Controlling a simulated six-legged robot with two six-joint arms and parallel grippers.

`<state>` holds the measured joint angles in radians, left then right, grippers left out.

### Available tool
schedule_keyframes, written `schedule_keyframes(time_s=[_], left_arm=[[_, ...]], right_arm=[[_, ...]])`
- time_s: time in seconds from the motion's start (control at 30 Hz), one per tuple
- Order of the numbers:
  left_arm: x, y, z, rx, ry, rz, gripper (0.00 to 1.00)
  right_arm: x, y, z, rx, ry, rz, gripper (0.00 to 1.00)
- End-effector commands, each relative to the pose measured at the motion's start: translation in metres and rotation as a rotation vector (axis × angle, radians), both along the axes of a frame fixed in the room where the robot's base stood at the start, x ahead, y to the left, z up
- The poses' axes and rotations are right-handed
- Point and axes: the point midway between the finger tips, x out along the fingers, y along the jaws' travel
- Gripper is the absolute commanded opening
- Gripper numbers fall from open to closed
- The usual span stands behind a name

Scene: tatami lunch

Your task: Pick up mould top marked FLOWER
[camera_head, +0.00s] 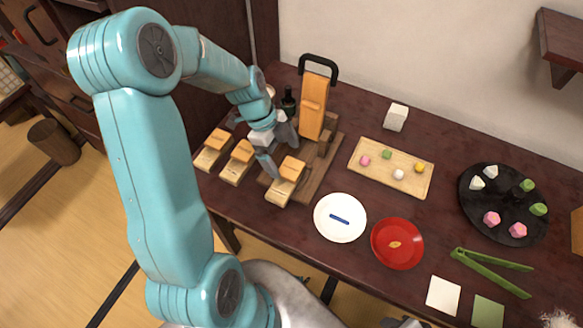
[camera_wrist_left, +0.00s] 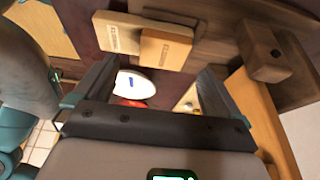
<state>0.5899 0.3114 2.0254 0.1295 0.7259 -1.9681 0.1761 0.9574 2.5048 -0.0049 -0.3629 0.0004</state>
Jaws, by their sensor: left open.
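Three wooden moulds with orange-tan tops stand in a row at the table's left: a left top (camera_head: 217,138), a middle top (camera_head: 242,152) and a right top (camera_head: 292,167). Paler pieces with small markings lie at their near ends, too small to read, so I cannot tell which is FLOWER. My left gripper (camera_head: 276,150) is open and empty, above the wooden board between the middle and right moulds. In the left wrist view, a pale block (camera_wrist_left: 117,32) and an orange-tan block (camera_wrist_left: 166,48) with unreadable lettering lie beyond the open fingers (camera_wrist_left: 158,72). My right gripper does not show.
A wooden press (camera_head: 313,105) with a black handle stands behind the gripper, beside a dark bottle (camera_head: 288,100). Rightward are a sweets tray (camera_head: 363,180), white plate (camera_head: 340,232), red plate (camera_head: 398,260), black plate (camera_head: 480,215) and green tongs (camera_head: 490,272).

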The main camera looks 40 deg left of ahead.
Motion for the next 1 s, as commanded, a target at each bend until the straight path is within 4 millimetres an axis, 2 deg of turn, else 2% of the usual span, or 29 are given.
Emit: schedule_keyframes(time_s=[0.2, 0.5, 0.57, 0.6, 0.7, 1.0], left_arm=[[0.006, -0.010, -0.033, -0.002, 0.004, -0.001, 0.98], [0.008, -0.011, -0.039, 0.001, 0.001, 0.001, 0.98], [0.008, -0.011, -0.039, 0.001, 0.001, 0.001, 0.82], [0.008, -0.011, -0.039, 0.001, 0.001, 0.001, 0.69], [0.008, -0.011, -0.039, 0.001, 0.001, 0.001, 0.38], [0.008, -0.011, -0.038, 0.001, 0.001, 0.001, 0.38]], right_arm=[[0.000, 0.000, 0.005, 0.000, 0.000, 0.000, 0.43], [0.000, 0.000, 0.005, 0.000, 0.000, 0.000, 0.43], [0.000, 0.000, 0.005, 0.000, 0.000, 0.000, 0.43], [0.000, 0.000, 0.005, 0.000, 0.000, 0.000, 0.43], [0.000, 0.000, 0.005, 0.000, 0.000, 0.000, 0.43], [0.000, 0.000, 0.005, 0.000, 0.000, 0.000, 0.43]])
